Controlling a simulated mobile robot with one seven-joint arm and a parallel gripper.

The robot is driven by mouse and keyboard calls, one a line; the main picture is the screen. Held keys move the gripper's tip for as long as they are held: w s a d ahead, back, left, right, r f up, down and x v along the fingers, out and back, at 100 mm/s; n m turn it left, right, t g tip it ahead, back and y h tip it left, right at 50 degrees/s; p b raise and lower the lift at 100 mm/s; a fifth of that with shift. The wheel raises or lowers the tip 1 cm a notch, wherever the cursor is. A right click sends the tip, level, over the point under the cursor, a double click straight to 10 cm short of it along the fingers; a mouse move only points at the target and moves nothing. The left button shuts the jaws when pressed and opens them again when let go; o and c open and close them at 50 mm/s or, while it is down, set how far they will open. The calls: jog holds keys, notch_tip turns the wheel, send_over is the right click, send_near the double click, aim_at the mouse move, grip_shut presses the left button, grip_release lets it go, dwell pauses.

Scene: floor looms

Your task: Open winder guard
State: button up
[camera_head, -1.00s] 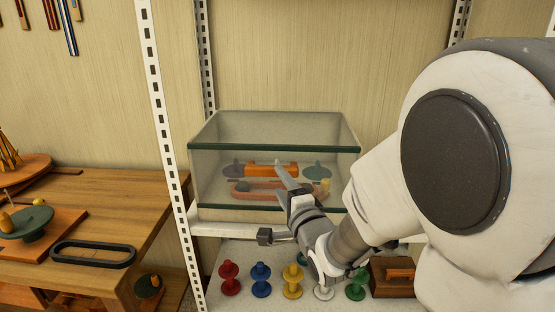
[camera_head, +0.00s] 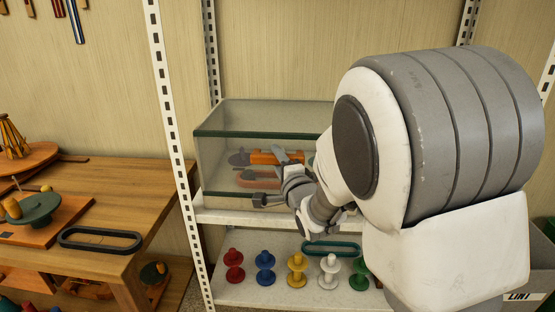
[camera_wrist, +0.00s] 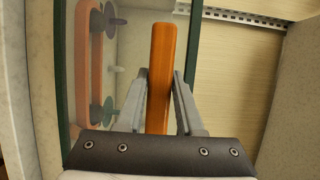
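The winder guard (camera_head: 225,165) is a clear box-like cover with dark green edges on the white shelf. It looks closed; my arm hides its right part. Its orange handle (camera_head: 264,157) shows on the front, and fills the middle of the wrist view (camera_wrist: 161,60). My gripper (camera_head: 291,160) is at the right part of the handle. In the wrist view, its two grey fingers (camera_wrist: 161,80) lie close against both sides of the handle and look shut on it. Behind the clear panel are an orange-brown oval piece (camera_wrist: 88,60) and dark discs.
Several coloured spools, such as a red one (camera_head: 234,265), stand on the shelf below with a green oval ring (camera_head: 331,248). A white post (camera_head: 172,120) rises left of the guard. A wooden table (camera_head: 120,205) stands at left.

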grip_shut()
dwell(1.1)
